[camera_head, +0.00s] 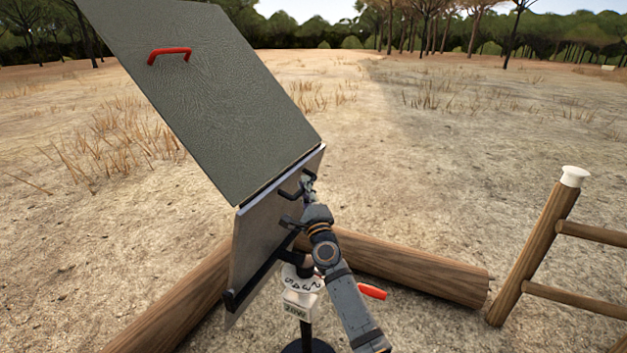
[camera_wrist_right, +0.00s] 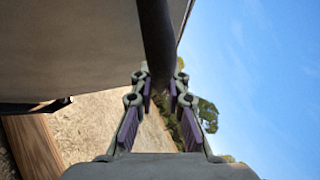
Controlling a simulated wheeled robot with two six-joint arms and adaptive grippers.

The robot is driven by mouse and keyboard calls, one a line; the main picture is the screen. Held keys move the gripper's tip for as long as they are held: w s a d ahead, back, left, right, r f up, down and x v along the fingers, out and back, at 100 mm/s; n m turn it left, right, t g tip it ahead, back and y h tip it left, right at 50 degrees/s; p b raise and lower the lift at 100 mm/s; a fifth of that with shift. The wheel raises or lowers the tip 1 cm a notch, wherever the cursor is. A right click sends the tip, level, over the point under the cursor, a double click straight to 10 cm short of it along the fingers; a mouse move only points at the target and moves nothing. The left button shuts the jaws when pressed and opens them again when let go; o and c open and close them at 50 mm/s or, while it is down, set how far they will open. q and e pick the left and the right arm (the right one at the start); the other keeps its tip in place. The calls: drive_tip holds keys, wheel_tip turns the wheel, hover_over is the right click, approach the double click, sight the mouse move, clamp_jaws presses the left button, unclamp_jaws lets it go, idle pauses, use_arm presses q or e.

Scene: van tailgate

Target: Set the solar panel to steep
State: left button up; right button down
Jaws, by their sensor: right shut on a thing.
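The solar panel (camera_head: 258,222) appears in the head view as a grey plate on a post, tilted close to upright with its edge towards the right. It carries a black bar handle (camera_head: 290,193) on its right side. My right gripper (camera_head: 306,186) is at that handle. In the right wrist view, a dark bar (camera_wrist_right: 157,40) runs between the fingers of my right gripper (camera_wrist_right: 160,85), which are shut on it. The panel's grey surface (camera_wrist_right: 70,50) fills the upper left there. A white marked dial (camera_head: 302,285) sits on the post below the panel. My left gripper is not in view.
A red lever (camera_head: 372,292) sticks out right of the post. Logs (camera_head: 410,268) lie around the base. A wooden rail (camera_head: 535,250) stands at right. Open dry ground lies beyond.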

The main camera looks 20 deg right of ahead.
drive_tip(key=shift+w+a+r+n+p, duration=0.25)
drive_tip(key=shift+w+r+n+p, duration=0.05)
drive_tip(key=shift+p, duration=0.25)
drive_tip(key=c, duration=1.8)
unclamp_jaws()
drive_tip(key=shift+r, duration=0.1)
drive_tip(key=o, duration=0.5)
drive_tip(key=shift+w+a, duration=0.2)
drive_tip(key=shift+c, duration=0.2)
drive_tip(key=shift+s+d, duration=0.1)
drive_tip(key=shift+s+f, duration=0.15)
drive_tip(key=shift+f, duration=0.1)
drive_tip(key=v, duration=1.1)
drive_tip(key=shift+s, duration=0.35)
